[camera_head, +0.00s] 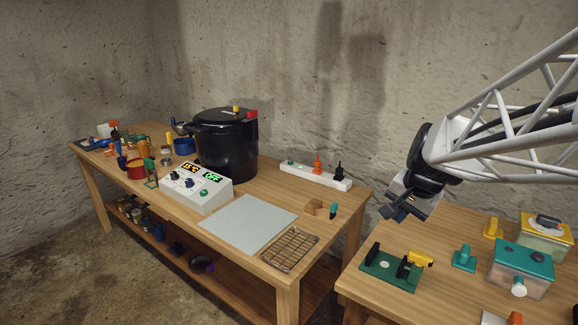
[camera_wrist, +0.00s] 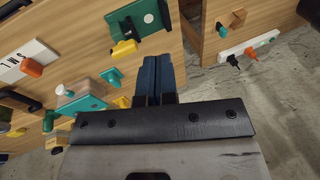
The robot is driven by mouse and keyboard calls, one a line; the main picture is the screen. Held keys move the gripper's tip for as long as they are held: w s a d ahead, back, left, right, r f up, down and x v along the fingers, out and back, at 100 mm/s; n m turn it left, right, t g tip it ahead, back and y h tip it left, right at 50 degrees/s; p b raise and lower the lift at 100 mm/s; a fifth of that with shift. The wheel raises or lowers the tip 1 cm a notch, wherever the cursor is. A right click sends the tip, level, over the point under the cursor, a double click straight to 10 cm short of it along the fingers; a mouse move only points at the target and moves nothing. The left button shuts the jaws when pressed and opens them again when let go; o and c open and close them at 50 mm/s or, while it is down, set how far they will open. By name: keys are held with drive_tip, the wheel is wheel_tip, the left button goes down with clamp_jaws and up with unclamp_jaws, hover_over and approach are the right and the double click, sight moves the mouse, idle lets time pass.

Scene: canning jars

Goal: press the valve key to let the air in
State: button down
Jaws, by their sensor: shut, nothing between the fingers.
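My gripper (camera_head: 393,210) is shut and empty, in the air near the left edge of the right-hand table. Its closed blue fingers also show in the wrist view (camera_wrist: 160,72). On that table stands a green base with black posts and a yellow lever (camera_head: 420,258); the lever also shows in the wrist view (camera_wrist: 124,48). To its right are a small teal fixture (camera_head: 464,257), a small yellow fixture (camera_head: 493,227), and a teal-topped clear box (camera_head: 525,262) with a white knob. I cannot tell for sure which part is the valve key. My gripper touches none of these.
A yellow-topped box (camera_head: 545,235) stands at the back right. A white panel with an orange knob (camera_wrist: 32,67) lies on the same table. The left bench holds a black pot (camera_head: 228,150), a control box (camera_head: 196,188), a wire rack (camera_head: 290,249) and a power strip (camera_head: 314,177).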

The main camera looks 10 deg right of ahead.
drive_tip(key=w+d+f+m, duration=0.1)
drive_tip(key=w+d+m, duration=0.35)
drive_tip(key=d, duration=0.65)
drive_tip(key=m+t+h, duration=0.1)
drive_tip(key=m+t, duration=0.4)
drive_tip(key=m, duration=0.8)
hover_over(538, 257)
wheel_tip(538, 257, down, 4)
drive_tip(key=shift+d+f, duration=0.1)
drive_tip(key=shift+f, duration=0.15)
drive_tip(key=shift+f, duration=0.1)
drive_tip(key=shift+f, duration=4.3)
